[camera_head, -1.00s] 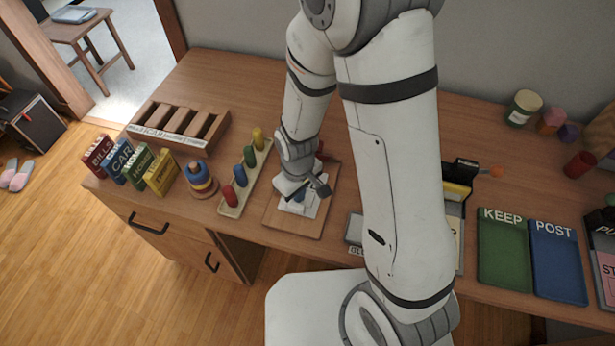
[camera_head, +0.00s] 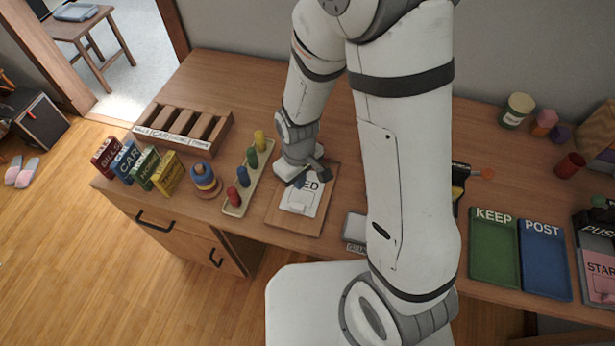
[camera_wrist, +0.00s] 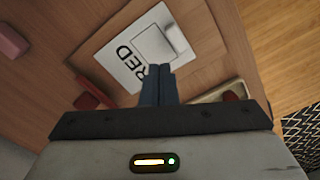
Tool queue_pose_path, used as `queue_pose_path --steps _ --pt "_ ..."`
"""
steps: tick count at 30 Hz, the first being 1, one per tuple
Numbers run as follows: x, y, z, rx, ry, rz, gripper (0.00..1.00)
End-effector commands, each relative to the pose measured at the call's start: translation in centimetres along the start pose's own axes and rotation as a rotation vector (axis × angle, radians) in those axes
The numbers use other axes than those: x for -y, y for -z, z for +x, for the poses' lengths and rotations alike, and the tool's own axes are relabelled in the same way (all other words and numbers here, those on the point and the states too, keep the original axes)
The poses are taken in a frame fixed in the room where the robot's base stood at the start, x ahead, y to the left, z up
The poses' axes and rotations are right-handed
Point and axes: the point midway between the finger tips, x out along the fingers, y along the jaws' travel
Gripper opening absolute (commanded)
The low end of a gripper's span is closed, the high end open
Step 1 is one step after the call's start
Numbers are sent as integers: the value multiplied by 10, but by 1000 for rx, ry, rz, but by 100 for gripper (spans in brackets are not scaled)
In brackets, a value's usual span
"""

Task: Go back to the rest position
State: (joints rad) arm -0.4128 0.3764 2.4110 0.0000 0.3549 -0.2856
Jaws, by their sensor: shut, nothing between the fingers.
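My gripper (camera_head: 300,181) is over the back part of a wooden board on the desk. In the wrist view its two blue-grey fingers (camera_wrist: 157,84) are together with nothing between them. Below it a white card (camera_head: 309,198) with black letters ending in "ED" lies on the board (camera_head: 285,213).
Left of the board stand a peg rack (camera_head: 234,209), a ring stacker (camera_head: 205,184), labelled boxes (camera_head: 144,165) and a slotted wooden organizer (camera_head: 217,136). On the right are a green KEEP tray (camera_head: 494,270) and a blue POST tray (camera_head: 545,270). My arm hides the desk's middle.

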Motion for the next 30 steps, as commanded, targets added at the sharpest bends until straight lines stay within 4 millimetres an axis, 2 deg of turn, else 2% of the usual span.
queue_pose_path --steps 10,14,20,24,30 --pt "0 0 -1 -2 0 2 0" --pt "-8 -1 -16 -19 -6 37 0" --pt "-35 -20 -80 -79 -25 189 0" --pt "-52 -44 -127 -124 -41 314 0" --pt "-64 -89 -185 -188 -66 492 0"
